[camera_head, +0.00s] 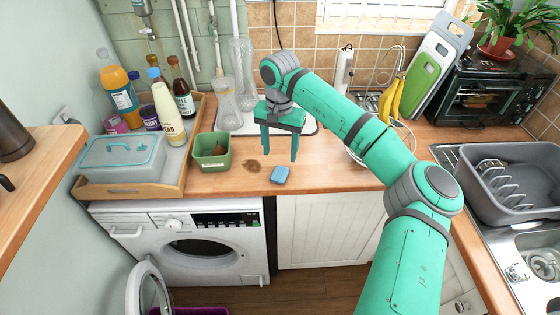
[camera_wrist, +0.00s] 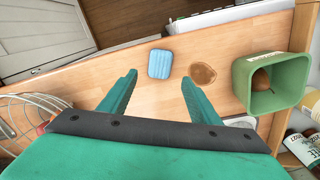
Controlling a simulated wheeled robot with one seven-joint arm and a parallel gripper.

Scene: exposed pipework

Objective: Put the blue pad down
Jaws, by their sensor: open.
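The blue pad (camera_head: 279,174) lies flat on the wooden counter near its front edge, in front of my gripper. It also shows in the wrist view (camera_wrist: 159,64), beyond the fingertips. My gripper (camera_head: 279,157) is open and empty above the counter, with its fingers pointing down; in the wrist view its two fingers (camera_wrist: 160,80) are spread apart. The pad is clear of both fingers. A brown stain (camera_head: 253,165) is on the counter just left of the pad.
A green pot (camera_head: 212,151) stands left of the stain. A wooden tray (camera_head: 172,186) with bottles and a lidded box is farther left. Glass vases (camera_head: 228,104) stand behind. A grey dish rack (camera_head: 507,190) is at the right. The counter right of the pad is clear.

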